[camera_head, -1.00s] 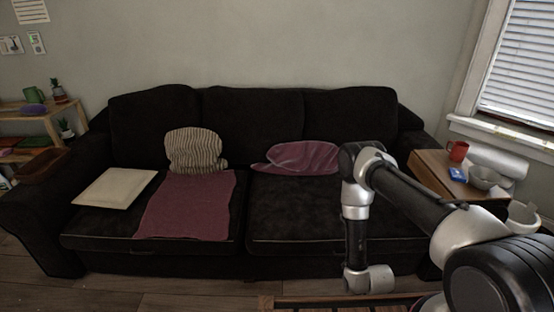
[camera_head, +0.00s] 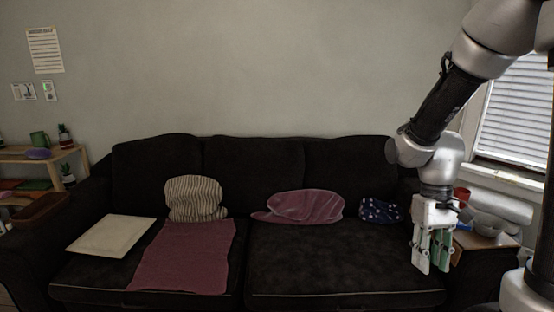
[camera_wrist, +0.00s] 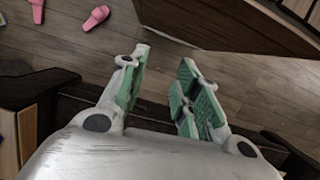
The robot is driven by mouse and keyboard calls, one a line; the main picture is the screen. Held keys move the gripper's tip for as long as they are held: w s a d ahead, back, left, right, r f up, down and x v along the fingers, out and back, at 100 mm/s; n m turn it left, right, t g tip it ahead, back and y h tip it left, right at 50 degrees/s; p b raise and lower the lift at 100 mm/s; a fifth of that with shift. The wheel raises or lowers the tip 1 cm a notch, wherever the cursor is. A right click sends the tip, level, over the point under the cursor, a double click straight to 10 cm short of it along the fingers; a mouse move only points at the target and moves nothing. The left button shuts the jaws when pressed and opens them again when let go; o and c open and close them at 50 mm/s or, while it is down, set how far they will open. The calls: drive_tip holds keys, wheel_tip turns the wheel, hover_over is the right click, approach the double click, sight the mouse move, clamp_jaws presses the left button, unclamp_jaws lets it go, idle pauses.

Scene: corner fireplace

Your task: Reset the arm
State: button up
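My gripper (camera_head: 432,268) hangs from my raised arm at the right of the head view, fingers pointing down, in front of the sofa's right end. In the wrist view, its two green-padded fingers (camera_wrist: 160,95) stand apart with nothing between them, and the floor shows beyond. The dark sofa (camera_head: 340,268) fills the middle of the head view. My arm hides part of the sofa's right side and of the side table.
Cushions and a beige board (camera_head: 110,236) lie on the sofa. Pink slippers (camera_wrist: 95,18) lie on the wooden floor.

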drive_tip(key=s+d+r+t, duration=0.1)
drive_tip(key=s+r+t, duration=0.2)
drive_tip(key=r, duration=0.5)
drive_tip(key=s+d+r+t, duration=0.1)
drive_tip(key=s+r+t, duration=0.3)
drive_tip(key=r, duration=0.4)
drive_tip(key=shift+s+r+m+t, duration=0.15)
drive_tip(key=shift+r+m+t, duration=0.15)
drive_tip(key=shift+r+m, duration=0.1)
drive_tip(key=shift+d, duration=0.1)
